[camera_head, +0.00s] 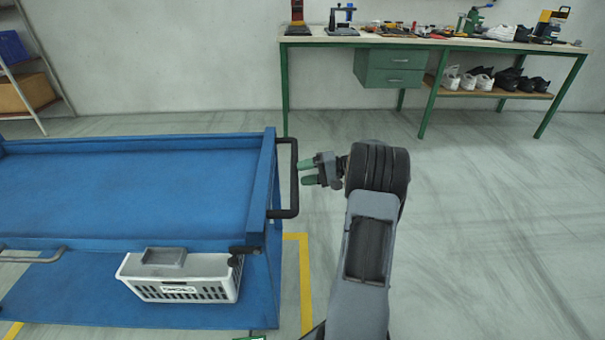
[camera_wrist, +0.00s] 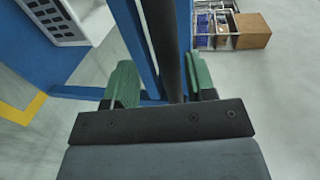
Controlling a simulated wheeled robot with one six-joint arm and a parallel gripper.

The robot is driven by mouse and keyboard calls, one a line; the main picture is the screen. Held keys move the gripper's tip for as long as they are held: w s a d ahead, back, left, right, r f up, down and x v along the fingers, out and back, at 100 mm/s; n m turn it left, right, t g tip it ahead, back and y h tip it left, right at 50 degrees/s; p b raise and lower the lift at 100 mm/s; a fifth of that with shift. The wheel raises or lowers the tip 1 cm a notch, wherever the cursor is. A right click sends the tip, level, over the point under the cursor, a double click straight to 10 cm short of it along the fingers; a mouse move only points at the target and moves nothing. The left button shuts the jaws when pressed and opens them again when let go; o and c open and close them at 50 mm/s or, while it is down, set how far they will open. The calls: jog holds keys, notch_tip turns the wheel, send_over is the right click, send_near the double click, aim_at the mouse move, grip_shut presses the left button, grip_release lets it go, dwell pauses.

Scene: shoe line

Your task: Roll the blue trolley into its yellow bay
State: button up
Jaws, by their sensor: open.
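The blue trolley (camera_head: 130,185) fills the left of the head view, with a black push handle (camera_head: 294,178) on its right end. My gripper (camera_head: 306,172) is open just right of the handle, its green fingertips pointing left at the handle's upright bar. In the wrist view the dark handle bar (camera_wrist: 164,50) runs between the open green fingers (camera_wrist: 160,85); I cannot tell whether they touch it. Yellow floor lines of a bay (camera_head: 304,280) show beside and under the trolley's right end. They also show in the wrist view (camera_wrist: 22,108). The trolley hides most of the bay.
A white crate (camera_head: 182,276) sits on the trolley's lower shelf. A green workbench (camera_head: 435,42) with tools and shoes stands along the back wall. A shelf rack (camera_head: 28,70) stands at the back left. The floor on the right is clear.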

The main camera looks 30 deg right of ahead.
jog(key=p+v, duration=0.3)
jog(key=v, duration=1)
